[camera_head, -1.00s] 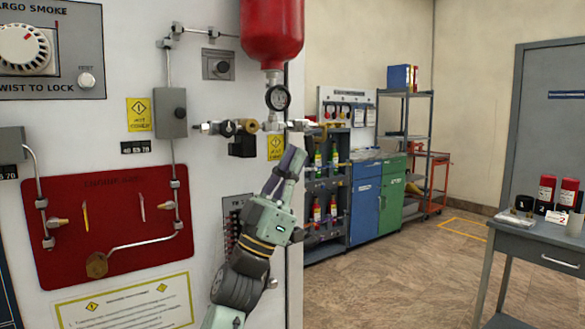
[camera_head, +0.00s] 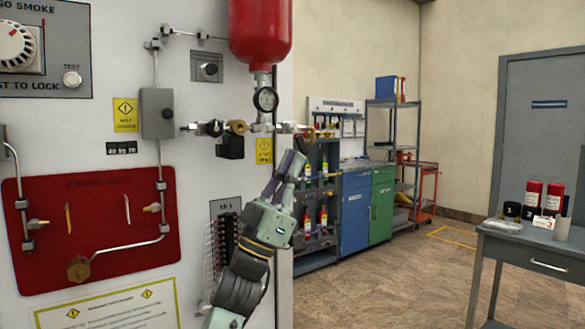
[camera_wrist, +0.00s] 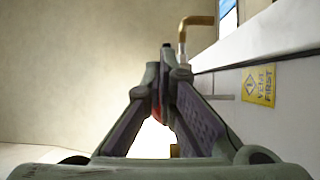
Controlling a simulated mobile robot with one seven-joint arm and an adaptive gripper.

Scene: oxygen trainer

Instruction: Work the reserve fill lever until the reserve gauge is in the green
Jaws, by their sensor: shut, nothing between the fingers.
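A round dial gauge (camera_head: 265,99), seemingly the reserve gauge, hangs below a red bottle (camera_head: 260,30) on the white panel. Its needle and coloured bands are too small to read. Brass and steel fittings (camera_head: 236,127) run beneath it. A bent brass rod (camera_wrist: 184,38), possibly the fill lever, stands out from the panel in the wrist view, beyond and right of my fingertips, apparently apart from them. My gripper (camera_head: 294,154) is at the panel's right edge, below and right of the gauge, pointing up. In the wrist view my gripper (camera_wrist: 167,58) is shut and empty.
A yellow "vent first" label (camera_wrist: 259,86) is on the panel right of my fingers. Left are a grey box (camera_head: 157,113) and a red plate (camera_head: 95,232) with piping. A grey table (camera_head: 535,236) stands right. Open floor (camera_head: 400,280) lies between.

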